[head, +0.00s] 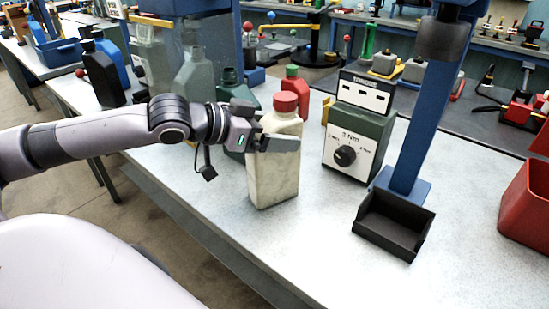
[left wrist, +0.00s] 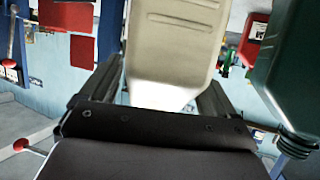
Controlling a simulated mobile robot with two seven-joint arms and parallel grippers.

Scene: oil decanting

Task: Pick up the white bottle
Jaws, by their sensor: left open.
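The white bottle (head: 272,178) with a red cap stands upright near the front edge of the workbench (head: 330,262). My left gripper (head: 280,143) is at the bottle's upper part, with one finger in front of it. In the left wrist view the bottle (left wrist: 175,45) fills the upper middle, between the two open fingers of the left gripper (left wrist: 160,100). Whether a finger touches the bottle I cannot tell. My right gripper is not in view.
A green torque tester (head: 357,135) stands right of the bottle. A blue post with a black tray (head: 393,225) and a red bin (head: 528,205) are farther right. Several bottles, including a dark green one (head: 232,90), stand close behind.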

